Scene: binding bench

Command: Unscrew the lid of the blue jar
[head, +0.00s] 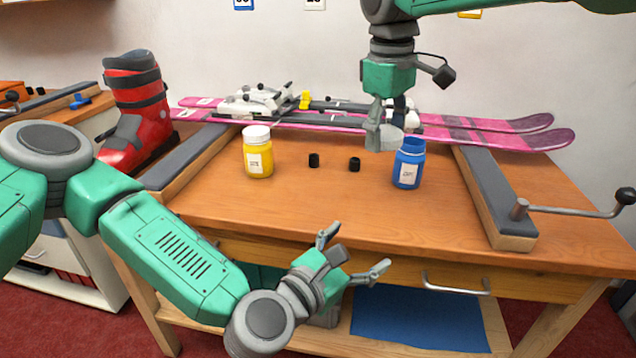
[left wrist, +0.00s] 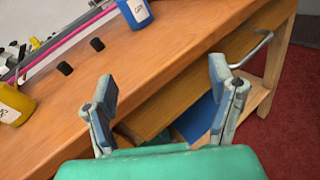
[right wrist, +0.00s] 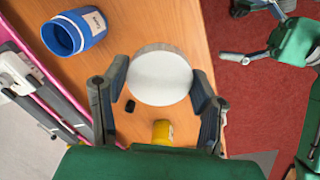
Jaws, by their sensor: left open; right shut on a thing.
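The blue jar (head: 408,164) stands upright on the bench at the right, its mouth open with no lid on it. It also shows in the right wrist view (right wrist: 74,34) and, cut off by the frame, in the left wrist view (left wrist: 135,12). My right gripper (head: 384,130) is shut on a white round lid (right wrist: 160,76), held above the bench to the left of the jar and apart from it. The lid also shows in the head view (head: 392,141). My left gripper (head: 354,255) is open and empty in front of the bench's front edge.
A yellow jar (head: 258,158) with a white lid stands at the left. Two small black pieces (head: 314,160) lie between the jars. Pink skis (head: 490,136) lie along the back. A vise handle (head: 570,210) juts out at right. A red boot (head: 133,115) stands left.

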